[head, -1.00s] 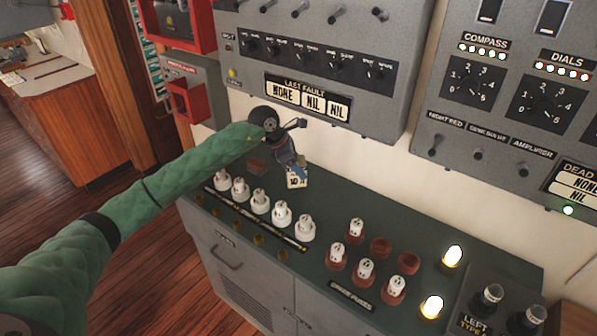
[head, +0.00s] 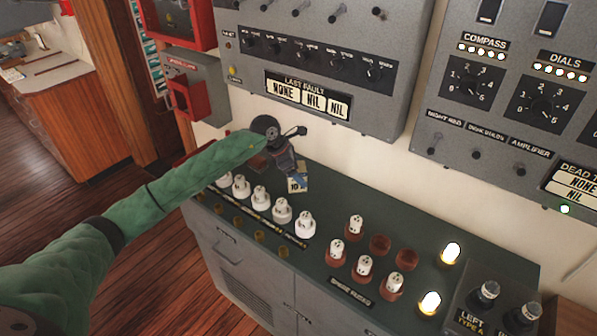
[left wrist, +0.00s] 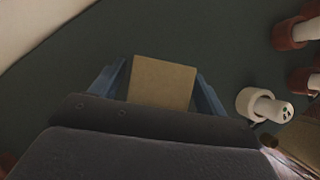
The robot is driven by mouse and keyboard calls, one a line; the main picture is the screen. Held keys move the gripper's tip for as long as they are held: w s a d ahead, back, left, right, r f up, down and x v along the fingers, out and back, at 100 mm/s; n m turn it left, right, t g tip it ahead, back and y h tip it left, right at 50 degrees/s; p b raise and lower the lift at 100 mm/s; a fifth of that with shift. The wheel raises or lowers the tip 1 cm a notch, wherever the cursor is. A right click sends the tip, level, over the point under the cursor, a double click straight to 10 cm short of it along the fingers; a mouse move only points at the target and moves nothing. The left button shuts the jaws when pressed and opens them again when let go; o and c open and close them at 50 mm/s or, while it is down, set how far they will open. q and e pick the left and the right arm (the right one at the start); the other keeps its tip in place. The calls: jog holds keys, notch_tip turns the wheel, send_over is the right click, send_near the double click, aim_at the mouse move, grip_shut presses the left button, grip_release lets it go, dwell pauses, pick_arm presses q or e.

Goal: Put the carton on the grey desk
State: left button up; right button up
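My right gripper is in neither view. Which surface is the grey desk is unclear; a wooden counter with a light grey top (head: 50,68) stands at the far left.
White fuses (head: 305,224) stand in a row just in front of the carton. More fuses (head: 365,267) in red-brown holders and lit lamps (head: 430,302) are to the right. A grey wall panel (head: 310,75) overhangs behind. Wooden floor (head: 50,170) is clear at left.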

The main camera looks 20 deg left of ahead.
pick_arm(q)
jog(key=shift+r, duration=0.15)
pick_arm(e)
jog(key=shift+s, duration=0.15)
pick_arm(q)
jog(key=shift+a+r, duration=0.2)
jog(key=shift+s+a+r, duration=0.1)
jog(key=shift+a+r, duration=0.05)
jog(key=shift+r, duration=0.15)
jog(key=shift+s+a+r+b, duration=0.1)
jog(key=shift+a+r+b, duration=0.05)
jog(key=shift+r+b, duration=0.25)
jog(key=b+v, duration=0.3)
jog(key=v, duration=0.7)
jog(key=shift+b, duration=0.3)
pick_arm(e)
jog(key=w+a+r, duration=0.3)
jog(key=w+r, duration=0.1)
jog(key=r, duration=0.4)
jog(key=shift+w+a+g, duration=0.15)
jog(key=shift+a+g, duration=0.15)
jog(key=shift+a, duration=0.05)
